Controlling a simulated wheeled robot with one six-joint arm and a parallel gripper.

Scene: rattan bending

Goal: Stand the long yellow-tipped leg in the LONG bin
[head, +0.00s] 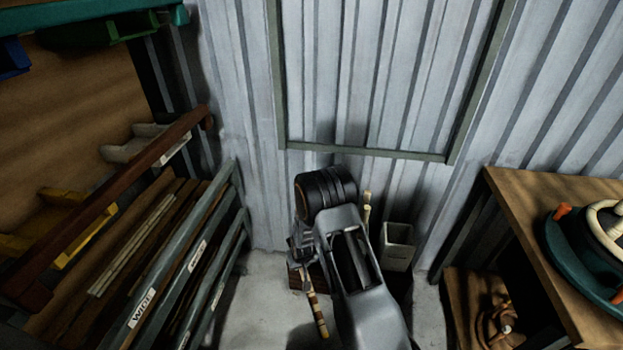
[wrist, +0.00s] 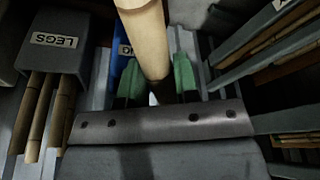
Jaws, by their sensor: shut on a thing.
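My gripper (head: 302,250) is low in front of the corrugated wall, partly hidden by my arm in the head view. In the wrist view its green-tipped fingers (wrist: 158,82) are shut on a thick pale cane leg (wrist: 145,35). In the head view a tan leg with dark bands (head: 318,312) slants down below the gripper.
A grey bin marked LEGS (wrist: 55,50) holds several canes. A pale open bin (head: 397,246) stands right of my arm by the wall. A labelled rack (head: 185,270) is at left, a wooden bench (head: 525,215) at right. Some floor (head: 262,300) is clear between.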

